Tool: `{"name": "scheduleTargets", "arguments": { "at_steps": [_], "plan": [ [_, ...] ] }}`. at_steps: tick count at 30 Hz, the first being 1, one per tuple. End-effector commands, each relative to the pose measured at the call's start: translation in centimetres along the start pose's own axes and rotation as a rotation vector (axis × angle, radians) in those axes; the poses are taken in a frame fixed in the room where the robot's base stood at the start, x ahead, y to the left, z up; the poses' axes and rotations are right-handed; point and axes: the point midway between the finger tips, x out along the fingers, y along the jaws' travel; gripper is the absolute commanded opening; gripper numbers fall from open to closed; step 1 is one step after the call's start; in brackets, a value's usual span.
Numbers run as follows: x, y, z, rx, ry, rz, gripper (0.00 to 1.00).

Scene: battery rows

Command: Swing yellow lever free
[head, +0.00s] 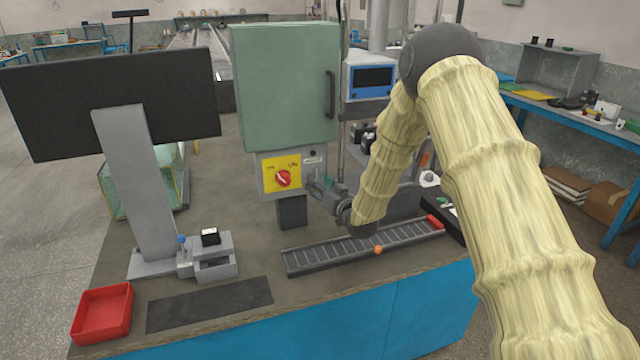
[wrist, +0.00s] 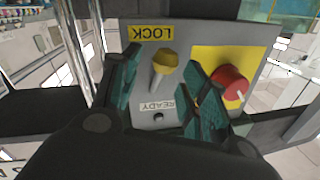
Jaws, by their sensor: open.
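The yellow lever (wrist: 165,62) shows in the wrist view on a grey panel face (wrist: 143,62). Its knob lies near the LOCK label (wrist: 152,33), and the READY label (wrist: 158,106) is on the other side, both upside down in this view. My gripper (wrist: 160,76) is open, with one teal-padded finger on each side of the lever. I cannot tell whether either finger touches it. In the head view my gripper (head: 322,190) is at the front of the control box, just right of the red knob, and it hides the lever.
A red rotary knob (head: 283,179) on a yellow plate (head: 270,168) sits close beside my gripper; it also shows in the wrist view (wrist: 230,84). The green cabinet (head: 285,85) is above. A slotted rail (head: 330,250) lies below on the bench. A monitor (head: 110,90) stands at left.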

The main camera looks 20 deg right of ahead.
Motion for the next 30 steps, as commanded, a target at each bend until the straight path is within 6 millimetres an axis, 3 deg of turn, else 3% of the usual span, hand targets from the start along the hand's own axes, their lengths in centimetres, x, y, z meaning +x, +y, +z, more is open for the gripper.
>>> {"name": "scheduleTargets", "arguments": {
  "at_steps": [11, 18, 30],
  "plan": [
    [0.41, 0.06, -0.03, 0.0, 0.0, 0.001, 0.44],
    [0.39, 0.08, -0.03, 0.0, 0.0, 0.001, 0.01],
    [0.29, 0.61, -0.05, -0.166, -0.029, 0.008, 0.0]
  ]
}}
